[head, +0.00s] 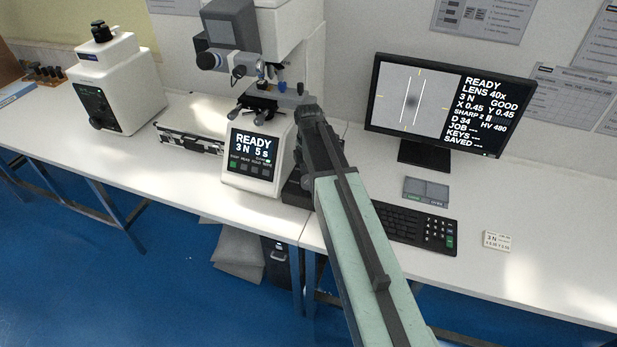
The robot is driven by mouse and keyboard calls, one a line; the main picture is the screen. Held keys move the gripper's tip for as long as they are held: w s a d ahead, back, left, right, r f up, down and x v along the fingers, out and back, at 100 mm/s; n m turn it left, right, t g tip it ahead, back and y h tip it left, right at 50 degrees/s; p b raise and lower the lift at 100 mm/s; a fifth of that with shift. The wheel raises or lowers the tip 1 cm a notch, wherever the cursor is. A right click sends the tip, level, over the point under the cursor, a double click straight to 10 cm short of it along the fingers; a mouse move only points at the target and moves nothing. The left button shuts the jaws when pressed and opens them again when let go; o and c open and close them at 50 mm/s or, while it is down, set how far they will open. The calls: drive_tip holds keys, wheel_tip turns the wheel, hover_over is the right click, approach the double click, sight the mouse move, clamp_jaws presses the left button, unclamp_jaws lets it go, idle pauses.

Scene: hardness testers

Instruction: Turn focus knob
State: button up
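The hardness tester (283,30) stands at the back centre, with a tilted front panel (254,155) reading "READY 3 N 5 s". Its stage (262,104) sits under the lens turret. My arm reaches up from the bottom right to the tester's right side, and its dark far end (312,118) covers part of that side. Dark parts show low beside the panel; I cannot tell if they are my gripper or the tester. I cannot make out the fingers or a focus knob there. The monitor (450,105) shows a blurred dark spot between two white lines, "LENS 40x" and "SHARP 2".
A keyboard (411,226), a grey two-part pad (426,190) and a small label card (497,241) lie right of my arm. A flat case (190,135) lies left of the tester, and another white machine (104,85) stands further left. The right front bench top is clear.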

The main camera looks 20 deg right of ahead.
sight(308, 179)
wheel_tip(308, 179, up, 8)
drive_tip(key=p, duration=0.8)
drive_tip(key=shift+f, duration=0.1)
drive_tip(key=s+a+m, duration=0.3)
drive_tip(key=s+m, duration=0.4)
drive_tip(key=m, duration=0.2)
drive_tip(key=s+a+m, duration=0.3)
drive_tip(key=s+m, duration=0.3)
drive_tip(key=m, duration=0.3)
drive_tip(key=shift+s+f+m+b, duration=0.3)
drive_tip(key=shift+s+m+b, duration=0.1)
